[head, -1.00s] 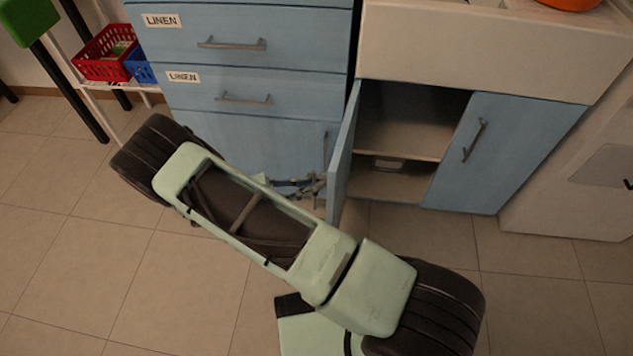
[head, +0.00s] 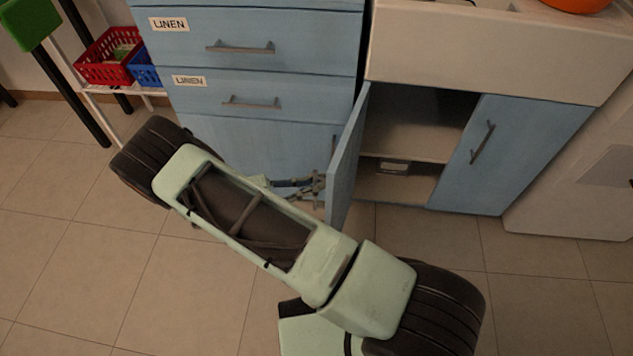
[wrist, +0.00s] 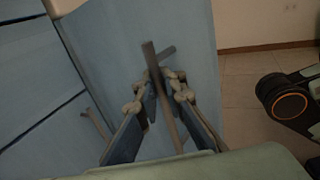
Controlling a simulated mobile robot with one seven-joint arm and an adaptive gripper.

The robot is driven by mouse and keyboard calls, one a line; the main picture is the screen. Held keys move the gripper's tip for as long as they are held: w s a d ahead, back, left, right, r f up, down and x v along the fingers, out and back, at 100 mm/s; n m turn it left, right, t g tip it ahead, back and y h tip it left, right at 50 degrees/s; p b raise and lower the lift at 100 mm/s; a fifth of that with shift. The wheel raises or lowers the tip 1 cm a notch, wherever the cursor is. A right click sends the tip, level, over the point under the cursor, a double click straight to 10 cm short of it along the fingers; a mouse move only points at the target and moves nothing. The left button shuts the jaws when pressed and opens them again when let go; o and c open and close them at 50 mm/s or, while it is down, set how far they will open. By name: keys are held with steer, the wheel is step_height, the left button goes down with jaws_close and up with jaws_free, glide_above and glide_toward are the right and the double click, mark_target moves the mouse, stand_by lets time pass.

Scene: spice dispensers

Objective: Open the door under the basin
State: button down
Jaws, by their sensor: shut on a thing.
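The left door (head: 346,160) under the basin stands swung out, nearly edge-on in the head view, with the dark cabinet inside showing beside it. My gripper (head: 318,183) is at the outer face of this door, on its left side. In the wrist view the door's blue face (wrist: 150,25) fills the middle. My gripper (wrist: 158,82) is shut on the metal bar handle (wrist: 163,95), which passes between its fingers. The right door (head: 512,152) under the basin is closed, its handle in view.
Blue drawers labelled LINEN (head: 250,60) stand left of the basin cabinet (head: 490,45). A white shelf unit with a red basket (head: 105,58) is at the far left. A white appliance (head: 580,190) is at right. The tiled floor in front is clear.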

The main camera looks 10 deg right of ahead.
steer(key=shift+s+a, duration=0.2)
steer(key=shift+s, duration=0.05)
steer(key=c, duration=2.2)
jaws_free()
steer(key=shift+o, duration=0.6)
steer(key=shift+w, duration=0.1)
steer(key=s+a, duration=0.1)
steer(key=a, duration=1)
steer(key=shift+s+a, duration=0.3)
steer(key=shift+a, duration=0.1)
